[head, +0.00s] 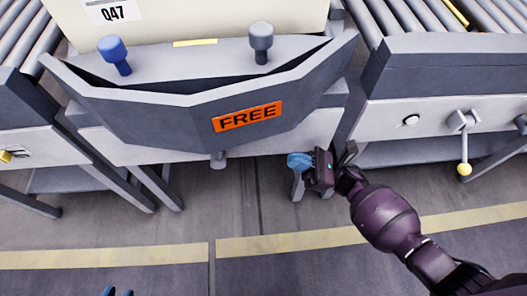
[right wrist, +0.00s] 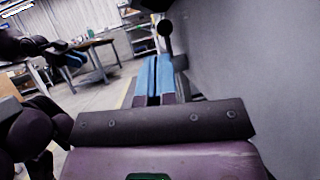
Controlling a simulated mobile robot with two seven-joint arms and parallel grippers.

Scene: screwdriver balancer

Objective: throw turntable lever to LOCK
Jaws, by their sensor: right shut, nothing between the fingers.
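The turntable (head: 130,110) is a grey faceted unit with an orange FREE sign (head: 247,117) on its front. A small grey knob (head: 217,160) hangs under its front edge and looks like the lever's end. In the right wrist view a dark ball on a stalk (right wrist: 165,27), probably that lever, stands beyond my fingertips. My right gripper (head: 298,161) is shut and empty, below the turntable's front edge, to the right of the knob and apart from it. Its blue fingers (right wrist: 158,80) are together.
A blue knob (head: 114,50) and a grey knob (head: 261,38) stand on the turntable's top, before a pale box (head: 190,18). Roller conveyors flank it; the right one has a yellow-tipped handle (head: 464,168).

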